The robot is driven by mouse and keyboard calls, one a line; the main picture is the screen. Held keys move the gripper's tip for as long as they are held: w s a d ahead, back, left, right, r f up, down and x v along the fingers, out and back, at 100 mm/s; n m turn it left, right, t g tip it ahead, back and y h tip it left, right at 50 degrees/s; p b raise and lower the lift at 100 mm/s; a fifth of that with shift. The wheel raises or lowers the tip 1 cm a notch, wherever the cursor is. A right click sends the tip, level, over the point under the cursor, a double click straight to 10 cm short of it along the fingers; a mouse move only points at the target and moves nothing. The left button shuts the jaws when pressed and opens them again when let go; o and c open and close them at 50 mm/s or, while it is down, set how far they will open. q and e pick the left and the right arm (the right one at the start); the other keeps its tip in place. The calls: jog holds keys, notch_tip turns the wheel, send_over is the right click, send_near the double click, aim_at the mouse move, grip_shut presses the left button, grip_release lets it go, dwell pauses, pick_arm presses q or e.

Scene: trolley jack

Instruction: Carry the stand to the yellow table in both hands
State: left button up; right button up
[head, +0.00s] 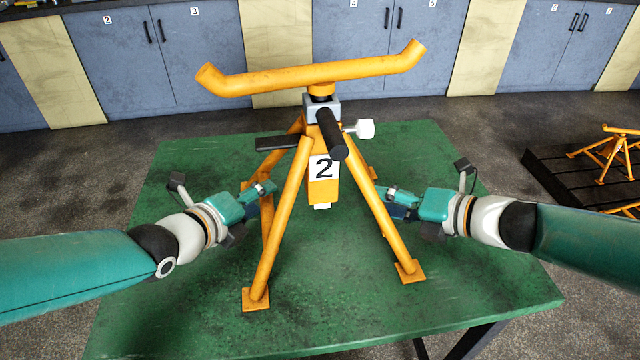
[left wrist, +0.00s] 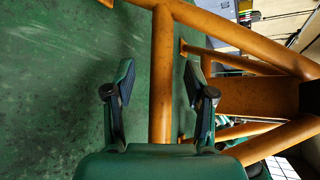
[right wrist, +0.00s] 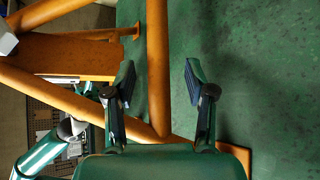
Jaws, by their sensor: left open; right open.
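The orange stand (head: 322,175), labelled 2, stands upright on splayed legs on a green table (head: 180,270). It has a wide top bar with upturned ends, a black handle and a white knob. My left gripper (head: 262,190) is at its left side; in the left wrist view an orange tube (left wrist: 161,85) passes between the open fingers, with gaps on both sides. My right gripper (head: 396,197) is at its right side; in the right wrist view a tube (right wrist: 157,60) runs between the open fingers. No yellow table is in view.
A dark pallet (head: 560,178) with other orange stands (head: 612,150) is on the floor at the right. Blue numbered cabinets (head: 120,65) line the back wall. Bare floor lies between them and the green table.

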pick_arm(q)
jog(key=shift+x, duration=1.45)
pick_arm(e)
jog(key=shift+x, duration=1.4)
pick_arm(q)
grip_shut()
pick_arm(e)
grip_shut()
jog(key=shift+d, duration=0.1)
